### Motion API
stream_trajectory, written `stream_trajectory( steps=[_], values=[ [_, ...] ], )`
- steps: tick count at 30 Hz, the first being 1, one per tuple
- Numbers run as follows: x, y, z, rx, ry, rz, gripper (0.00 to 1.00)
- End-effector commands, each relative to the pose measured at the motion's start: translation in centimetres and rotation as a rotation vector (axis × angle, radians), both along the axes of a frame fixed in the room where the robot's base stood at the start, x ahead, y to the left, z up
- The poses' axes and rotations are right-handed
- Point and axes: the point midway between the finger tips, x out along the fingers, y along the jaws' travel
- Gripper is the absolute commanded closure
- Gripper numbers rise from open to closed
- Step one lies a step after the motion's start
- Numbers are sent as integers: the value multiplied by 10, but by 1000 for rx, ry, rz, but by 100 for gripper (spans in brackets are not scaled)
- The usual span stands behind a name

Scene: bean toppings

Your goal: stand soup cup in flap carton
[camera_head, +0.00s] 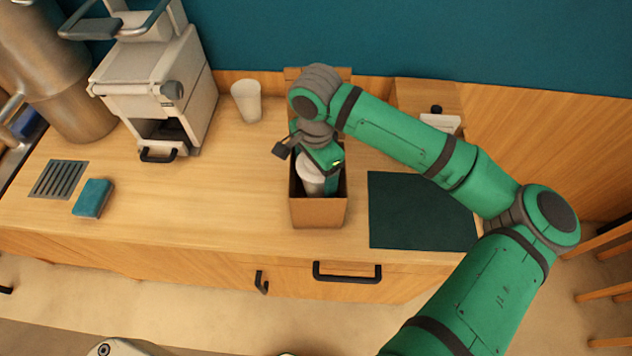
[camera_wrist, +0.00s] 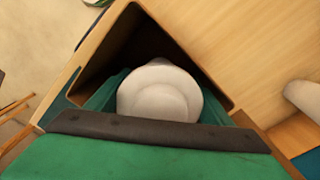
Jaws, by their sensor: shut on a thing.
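The soup cup (camera_head: 309,172) is pale with a round lid, and its upper part shows inside the flap carton (camera_head: 318,213). The carton is brown, open at the top, and stands on the counter. In the wrist view the cup's round top (camera_wrist: 158,92) lies within the dark opening of the carton (camera_wrist: 215,38). My gripper (camera_head: 322,168) reaches down into the carton from above and is shut on the cup. The cup's base is hidden, so I cannot tell whether it touches the carton floor.
A dark green mat (camera_head: 415,212) lies right of the carton. A white cup (camera_head: 247,101) stands behind to the left, near a pale machine (camera_head: 160,75). A teal sponge (camera_head: 93,198) and a drain grate (camera_head: 58,179) are at the left. The counter left of the carton is clear.

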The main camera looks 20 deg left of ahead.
Motion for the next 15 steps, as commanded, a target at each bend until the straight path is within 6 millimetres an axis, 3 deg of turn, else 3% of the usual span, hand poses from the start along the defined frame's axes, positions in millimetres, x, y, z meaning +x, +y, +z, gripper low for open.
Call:
stream_trajectory(
  steps=[8,15],
  values=[
    [0,-1,-33,-1,2,-1,38],
    [0,0,-35,0,0,0,38]
  ],
)
